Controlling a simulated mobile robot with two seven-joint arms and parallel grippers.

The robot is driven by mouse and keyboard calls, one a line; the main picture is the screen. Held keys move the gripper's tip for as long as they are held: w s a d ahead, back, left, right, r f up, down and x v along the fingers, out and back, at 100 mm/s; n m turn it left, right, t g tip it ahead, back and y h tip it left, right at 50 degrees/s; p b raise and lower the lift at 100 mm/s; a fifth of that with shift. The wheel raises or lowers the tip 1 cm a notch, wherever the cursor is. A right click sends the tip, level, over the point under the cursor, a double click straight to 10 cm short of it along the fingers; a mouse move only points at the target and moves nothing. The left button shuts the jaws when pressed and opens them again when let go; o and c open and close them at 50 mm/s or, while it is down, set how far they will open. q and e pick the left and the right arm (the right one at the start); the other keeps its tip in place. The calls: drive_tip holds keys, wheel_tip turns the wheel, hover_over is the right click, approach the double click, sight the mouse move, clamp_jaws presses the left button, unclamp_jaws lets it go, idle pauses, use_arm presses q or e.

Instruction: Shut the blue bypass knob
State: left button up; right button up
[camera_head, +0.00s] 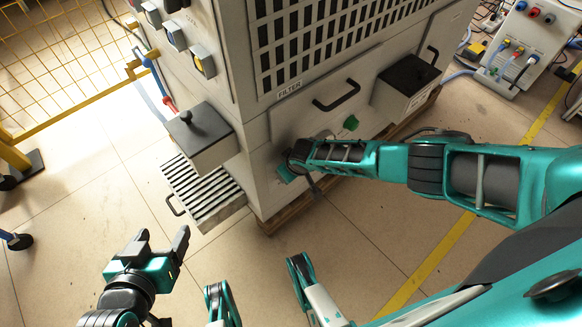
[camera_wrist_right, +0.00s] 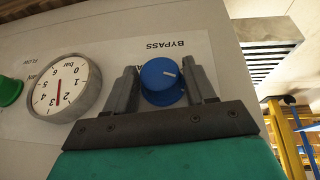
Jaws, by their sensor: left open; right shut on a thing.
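The blue bypass knob (camera_wrist_right: 158,90) sits on the machine's panel under an upside-down BYPASS label in the right wrist view. Its white mark lies toward the right of its face. My right gripper (camera_wrist_right: 163,70) is shut on the knob, with one finger on each side of it. In the head view, my right arm reaches to the front of the grey machine (camera_head: 262,150), and the knob is hidden there. My left gripper (camera_head: 163,240) is open and empty, low over the floor at the lower left, apart from the machine.
A round pressure gauge (camera_wrist_right: 62,88) and a green knob (camera_head: 351,122) are near the bypass knob. A ribbed drawer (camera_head: 203,190) and a box with a black handle (camera_head: 200,145) jut out at the machine's left. A yellow fence (camera_head: 60,60) stands at the left.

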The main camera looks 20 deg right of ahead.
use_arm(q)
drive_tip(key=shift+s+a+f, duration=0.1)
drive_tip(key=shift+a+f, duration=0.05)
drive_tip(key=shift+f, duration=0.05)
use_arm(e)
drive_tip(key=o, duration=0.9)
use_arm(q)
drive_tip(key=shift+r, duration=0.15)
use_arm(e)
drive_tip(key=shift+o, duration=0.2)
use_arm(q)
wheel_tip(320, 180, up, 7)
drive_tip(key=a+p, duration=0.1)
drive_tip(key=p, duration=0.8)
drive_tip(key=shift+s+f, duration=0.2)
use_arm(e)
drive_tip(key=v, duration=1.3)
